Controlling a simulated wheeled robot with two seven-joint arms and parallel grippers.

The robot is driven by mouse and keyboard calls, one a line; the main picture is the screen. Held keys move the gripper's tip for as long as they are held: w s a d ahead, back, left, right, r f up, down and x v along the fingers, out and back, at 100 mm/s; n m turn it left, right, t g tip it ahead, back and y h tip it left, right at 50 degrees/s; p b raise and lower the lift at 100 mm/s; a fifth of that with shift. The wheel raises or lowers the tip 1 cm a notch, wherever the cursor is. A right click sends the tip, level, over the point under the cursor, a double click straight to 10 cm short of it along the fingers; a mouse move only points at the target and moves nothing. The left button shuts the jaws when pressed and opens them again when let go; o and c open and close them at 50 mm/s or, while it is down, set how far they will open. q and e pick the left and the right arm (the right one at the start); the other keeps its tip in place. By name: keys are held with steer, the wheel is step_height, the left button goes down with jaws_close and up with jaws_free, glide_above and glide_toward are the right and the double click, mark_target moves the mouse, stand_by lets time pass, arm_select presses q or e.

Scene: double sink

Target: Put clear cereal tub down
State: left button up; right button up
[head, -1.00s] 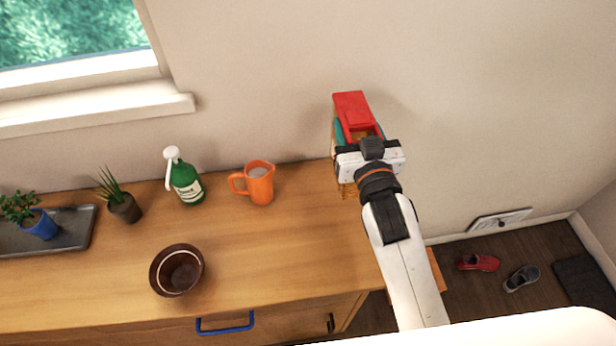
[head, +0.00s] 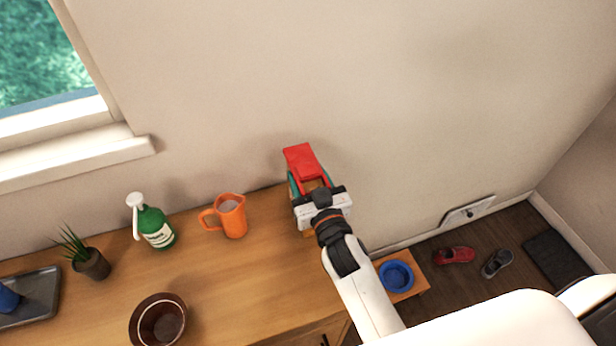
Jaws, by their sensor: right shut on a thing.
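The cereal tub (head: 303,161) shows its red lid and a strip of teal side at the back right end of the wooden counter, close to the wall. My right gripper (head: 321,196) is shut on the tub from the near side and hides most of its body. I cannot tell whether the tub's base touches the counter. My left gripper is not in view.
An orange jug (head: 232,217) stands left of the tub, then a green spray bottle (head: 157,229) and a potted plant (head: 92,262). A brown pot (head: 158,322) is nearer the front. A blue bowl (head: 396,276) sits lower, right of the counter. Counter between jug and gripper is clear.

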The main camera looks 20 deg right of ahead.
steer(key=shift+f, duration=0.1)
steer(key=o, duration=1.3)
steer(key=shift+o, duration=1.3)
arm_select(q)
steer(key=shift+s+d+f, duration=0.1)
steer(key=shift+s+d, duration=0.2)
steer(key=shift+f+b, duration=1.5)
steer(key=shift+b, duration=0.1)
arm_select(e)
steer(key=s, duration=1.2)
steer(key=shift+d, duration=0.25)
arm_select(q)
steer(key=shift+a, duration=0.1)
